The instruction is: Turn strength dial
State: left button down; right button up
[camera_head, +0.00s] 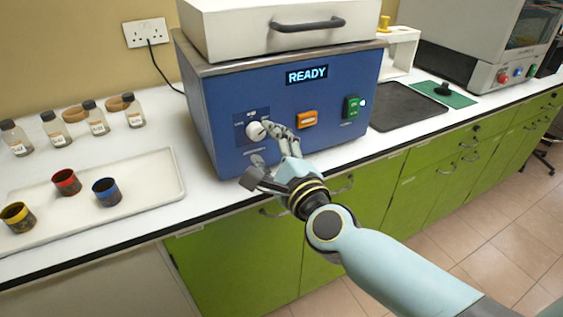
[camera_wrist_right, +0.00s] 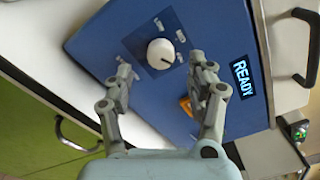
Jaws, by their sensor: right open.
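The strength dial (camera_head: 256,131) is a round white knob on the left of the blue machine's (camera_head: 225,95) front panel. In the right wrist view the dial (camera_wrist_right: 160,54) shows a dark pointer line and sits just beyond the fingertips, between them from this angle. My right gripper (camera_head: 268,143) is open in front of the dial, and one finger overlaps the dial's right edge in the head view. In the wrist view my right gripper (camera_wrist_right: 161,68) is empty, with fingers spread to either side of the dial. I cannot tell whether a finger touches it. My left gripper is not in view.
An orange switch (camera_head: 307,119) and a green switch (camera_head: 352,107) are right of the dial, below a display (camera_head: 307,75) reading READY. A white tray (camera_head: 150,172) with several colored cups and several bottles (camera_head: 57,129) stand at left. A black mat (camera_head: 405,106) lies at right.

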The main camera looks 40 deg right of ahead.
jog(key=v, duration=0.7)
jog(key=shift+s, duration=0.25)
